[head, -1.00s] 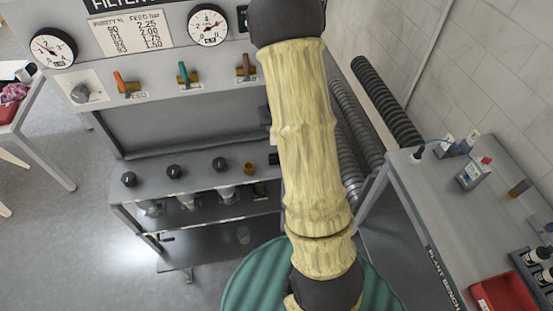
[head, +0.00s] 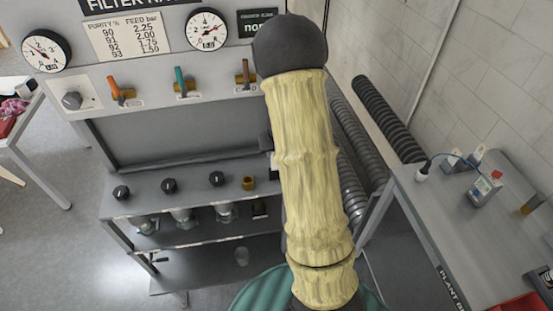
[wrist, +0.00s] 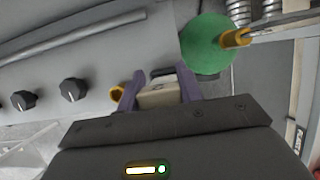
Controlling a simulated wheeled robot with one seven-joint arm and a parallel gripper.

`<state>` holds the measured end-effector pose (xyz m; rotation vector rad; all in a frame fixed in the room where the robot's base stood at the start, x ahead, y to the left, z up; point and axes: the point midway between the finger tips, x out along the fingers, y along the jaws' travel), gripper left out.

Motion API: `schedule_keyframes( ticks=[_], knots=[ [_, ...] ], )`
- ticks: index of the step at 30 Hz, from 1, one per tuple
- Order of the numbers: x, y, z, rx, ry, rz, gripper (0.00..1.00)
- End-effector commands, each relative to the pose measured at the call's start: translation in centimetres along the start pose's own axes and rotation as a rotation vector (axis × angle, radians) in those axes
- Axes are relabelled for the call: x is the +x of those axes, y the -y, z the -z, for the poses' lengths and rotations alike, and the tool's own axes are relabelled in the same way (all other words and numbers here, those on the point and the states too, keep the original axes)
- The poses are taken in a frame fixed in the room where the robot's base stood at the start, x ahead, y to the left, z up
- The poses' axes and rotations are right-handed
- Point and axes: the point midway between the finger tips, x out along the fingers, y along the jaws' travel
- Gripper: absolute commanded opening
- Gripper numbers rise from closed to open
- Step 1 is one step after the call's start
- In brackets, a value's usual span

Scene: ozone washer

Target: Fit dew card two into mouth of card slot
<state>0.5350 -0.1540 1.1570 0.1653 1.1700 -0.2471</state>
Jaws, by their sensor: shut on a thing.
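In the wrist view, my gripper (wrist: 160,88) has its two purple fingers shut on a small cream card (wrist: 158,97), which I take to be dew card two; no label is readable. Just beyond the card is a dark slot-like part (wrist: 161,72), which may be the card slot. The card's far edge lies close to it; I cannot tell whether they touch or whether the card is inside. In the head view my gripper, the card and the slot are hidden behind my arm.
A brass cup (head: 248,183) stands beside black knobs (head: 217,179) on the grey shelf; it shows left of my fingers in the wrist view (wrist: 117,93). Above are gauges (head: 206,30) and valve levers (head: 181,80). Ribbed hoses (head: 388,118) and a plant bench (head: 420,205) stand right.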

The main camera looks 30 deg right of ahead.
Motion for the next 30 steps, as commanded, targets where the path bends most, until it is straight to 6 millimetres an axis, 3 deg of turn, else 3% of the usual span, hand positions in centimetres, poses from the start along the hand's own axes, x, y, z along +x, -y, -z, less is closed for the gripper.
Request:
schedule_keyframes(
  ticks=[9, 23, 24, 27, 30],
  knots=[
    [3.3, 0.0, 1.4, 0.001, 0.000, 0.000, 0.14],
    [3.7, 0.0, 1.5, 0.001, 0.000, 0.000, 0.14],
    [3.6, 0.0, 1.5, 0.001, 0.000, 0.000, 0.42],
    [3.6, 0.0, 1.5, 0.001, 0.000, 0.000, 0.58],
    [3.6, 0.0, 1.5, 0.000, 0.000, 0.000, 0.58]
  ],
)
